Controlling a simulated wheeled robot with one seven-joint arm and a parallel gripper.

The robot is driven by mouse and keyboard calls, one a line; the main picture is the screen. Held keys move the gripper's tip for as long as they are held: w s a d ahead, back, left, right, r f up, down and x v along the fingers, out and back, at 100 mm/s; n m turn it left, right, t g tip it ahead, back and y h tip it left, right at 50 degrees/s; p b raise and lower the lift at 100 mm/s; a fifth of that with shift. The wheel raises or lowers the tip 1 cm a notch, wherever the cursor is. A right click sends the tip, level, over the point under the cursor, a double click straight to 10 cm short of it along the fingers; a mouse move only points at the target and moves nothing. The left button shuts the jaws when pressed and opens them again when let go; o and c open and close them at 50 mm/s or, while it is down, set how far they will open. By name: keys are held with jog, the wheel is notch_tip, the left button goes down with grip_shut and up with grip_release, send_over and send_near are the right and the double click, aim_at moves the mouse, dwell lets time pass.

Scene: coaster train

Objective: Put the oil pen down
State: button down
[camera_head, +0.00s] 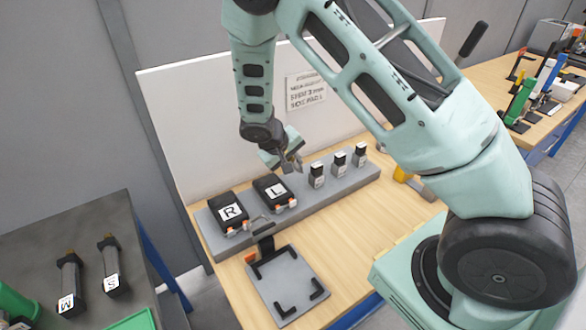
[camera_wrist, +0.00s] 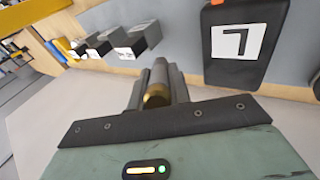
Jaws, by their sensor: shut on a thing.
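My gripper (camera_head: 291,164) hangs above the back of the wooden bench, close to the black block labelled L. In the wrist view my gripper (camera_wrist: 158,90) is shut on a small cylinder with a brass-coloured end, which I take to be the oil pen (camera_wrist: 156,95). Most of the pen is hidden between the grey fingers, and it cannot be made out in the head view. The grey stepped rack (camera_head: 335,191) lies below and around the gripper. I see no contact between the pen and the rack.
The rack bears black blocks R (camera_head: 228,205) and L (camera_head: 272,190), and three small dark-topped blocks (camera_head: 338,163) on the right. In front lies a grey plate (camera_head: 290,281) with black corner brackets. Bare wood (camera_head: 350,237) is free right of it. A white panel (camera_head: 185,105) stands behind.

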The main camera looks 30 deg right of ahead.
jog(key=shift+f+p, duration=0.4)
jog(key=shift+f, duration=1.2)
jog(key=shift+f+b, duration=0.2)
jog(key=shift+b, duration=0.1)
jog(key=c, duration=1.3)
grip_release()
jog(key=shift+r, duration=0.1)
jog(key=shift+r, duration=0.1)
